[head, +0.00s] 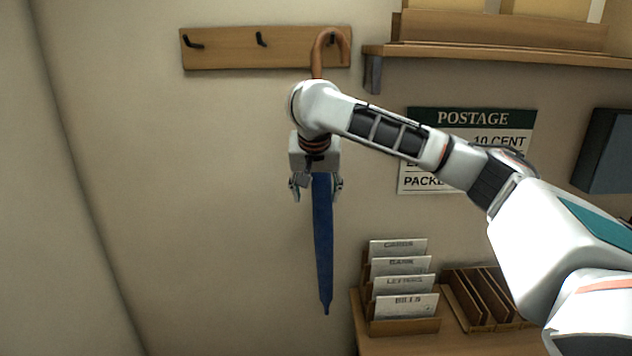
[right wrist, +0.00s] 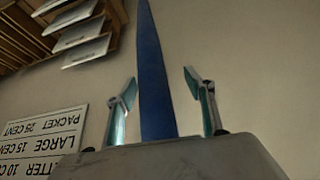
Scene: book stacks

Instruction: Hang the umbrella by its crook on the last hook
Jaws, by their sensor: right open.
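The blue folded umbrella (head: 322,245) hangs upright, tip down, against the wall. Its brown crook (head: 328,42) is up at the rightmost hook (head: 332,40) of the wooden hook board (head: 225,55); the crook appears to be over that hook. My right gripper (head: 316,190) is in front of the umbrella's upper part, pointing down. In the right wrist view, the fingers (right wrist: 164,100) stand open on either side of the blue cloth (right wrist: 152,70), with gaps on both sides. My wrist hides the middle of the umbrella's shaft in the head view. My left gripper is not in view.
Two other hooks (head: 262,39) on the board are empty. A wooden shelf (head: 500,54) juts out just right of the board. A postage sign (head: 472,118) is on the wall. A letter sorter (head: 405,326) stands on a desk at lower right. The wall at left is clear.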

